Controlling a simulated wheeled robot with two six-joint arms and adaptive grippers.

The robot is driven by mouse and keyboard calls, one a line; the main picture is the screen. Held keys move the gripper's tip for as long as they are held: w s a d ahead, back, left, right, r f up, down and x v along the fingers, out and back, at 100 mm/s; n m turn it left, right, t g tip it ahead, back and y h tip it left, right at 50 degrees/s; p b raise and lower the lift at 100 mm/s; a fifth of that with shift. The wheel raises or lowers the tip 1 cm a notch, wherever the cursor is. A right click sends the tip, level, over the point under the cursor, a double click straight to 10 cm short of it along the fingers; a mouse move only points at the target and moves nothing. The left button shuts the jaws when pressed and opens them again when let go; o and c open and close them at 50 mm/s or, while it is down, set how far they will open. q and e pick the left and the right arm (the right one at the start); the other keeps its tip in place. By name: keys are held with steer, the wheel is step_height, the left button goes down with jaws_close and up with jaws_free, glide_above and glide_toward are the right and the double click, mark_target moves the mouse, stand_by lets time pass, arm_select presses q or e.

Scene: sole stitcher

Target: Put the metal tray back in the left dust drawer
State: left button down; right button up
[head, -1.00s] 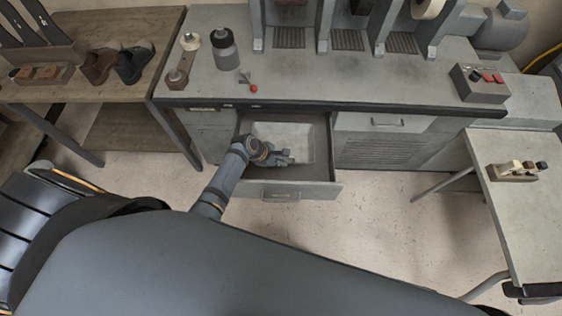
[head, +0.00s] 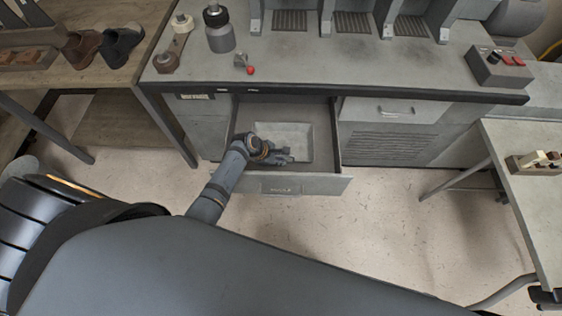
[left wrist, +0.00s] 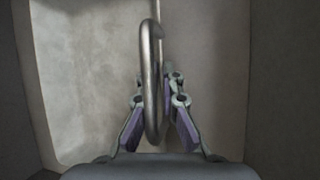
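The light grey metal tray (head: 287,132) lies inside the open left dust drawer (head: 296,184) and looks level, low between its walls. My left gripper (head: 283,155) is down in the drawer at the tray's near side. In the left wrist view the tray (left wrist: 85,65) fills the left part, with its rim running down the middle. A curved metal handle (left wrist: 152,60) stands between the fingers of my left gripper (left wrist: 163,95). The fingers are apart, with gaps beside the handle. The tray's near left edge is hidden by my arm. My right gripper is not in view.
The grey bench top (head: 350,70) overhangs the drawer at the back. A dark bottle (head: 219,30) and a small red-knobbed part (head: 247,66) stand on it. A closed drawer and vent (head: 385,142) are to the right. Clear floor (head: 350,225) lies in front.

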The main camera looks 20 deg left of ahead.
arm_select(q)
steer(key=shift+r, duration=0.1)
steer(key=c, duration=1.4)
jaws_free()
steer(key=shift+c, duration=0.2)
steer(key=v, duration=1.2)
